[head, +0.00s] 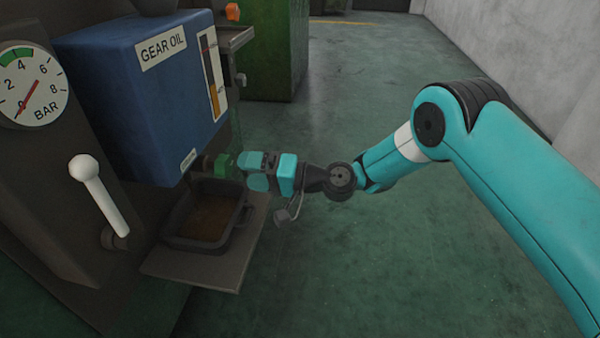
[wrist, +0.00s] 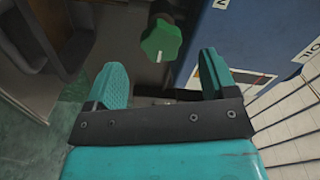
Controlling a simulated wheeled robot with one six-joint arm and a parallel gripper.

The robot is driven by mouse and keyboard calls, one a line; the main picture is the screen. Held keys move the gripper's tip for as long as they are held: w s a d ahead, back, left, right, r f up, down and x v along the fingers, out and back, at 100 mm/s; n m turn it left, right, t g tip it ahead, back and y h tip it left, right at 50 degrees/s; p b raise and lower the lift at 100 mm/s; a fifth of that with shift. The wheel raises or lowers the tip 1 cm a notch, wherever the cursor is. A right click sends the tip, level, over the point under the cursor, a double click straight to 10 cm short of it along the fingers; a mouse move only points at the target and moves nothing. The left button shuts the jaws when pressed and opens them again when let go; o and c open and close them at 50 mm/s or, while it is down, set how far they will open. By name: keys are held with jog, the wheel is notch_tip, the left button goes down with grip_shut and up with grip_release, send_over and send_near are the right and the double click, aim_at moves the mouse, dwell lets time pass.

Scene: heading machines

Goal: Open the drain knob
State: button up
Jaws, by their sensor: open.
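The drain knob is a green, lobed knob (head: 224,164) on a dark stem low on the front of the blue gear oil tank (head: 140,105). In the wrist view the green knob (wrist: 161,41) lies just beyond the fingertips, roughly between their lines. My gripper (head: 250,170) comes from the right with its teal fingers pointing at the knob. In the wrist view my gripper (wrist: 167,75) is open, with nothing between its fingers. In the head view the fingertips are close to the knob; I cannot tell whether they touch it.
A dark tray (head: 205,245) with brown liquid sits on a shelf (head: 195,270) below the knob. A white-handled lever (head: 100,195) and a pressure gauge (head: 32,85) are at left. A green cabinet (head: 275,50) stands behind. The floor at right is clear.

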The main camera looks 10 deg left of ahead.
jog(key=d+b, duration=0.9)
jog(key=d, duration=0.1)
jog(key=shift+s+d+b, duration=0.25)
jog(key=shift+s+b, duration=0.15)
jog(key=s+d+r+n+g+h, duration=0.1)
jog(key=s+d+r+n+h, duration=0.15)
jog(key=s, duration=0.25)
jog(key=s+d+r+n+g+h, duration=0.1)
jog(key=s+d+r+n+h, duration=0.1)
jog(key=s+r+h, duration=0.3)
jog(key=s+d+f+h, duration=0.1)
jog(key=s+d+h, duration=0.6)
jog(key=s+d, duration=0.85)
notch_tip(320, 180, up, 38)
jog(key=p, duration=3.9)
jog(key=shift+a+t+y, duration=0.35)
jog(key=shift+a+t, duration=0.05)
jog(key=shift+a, duration=0.05)
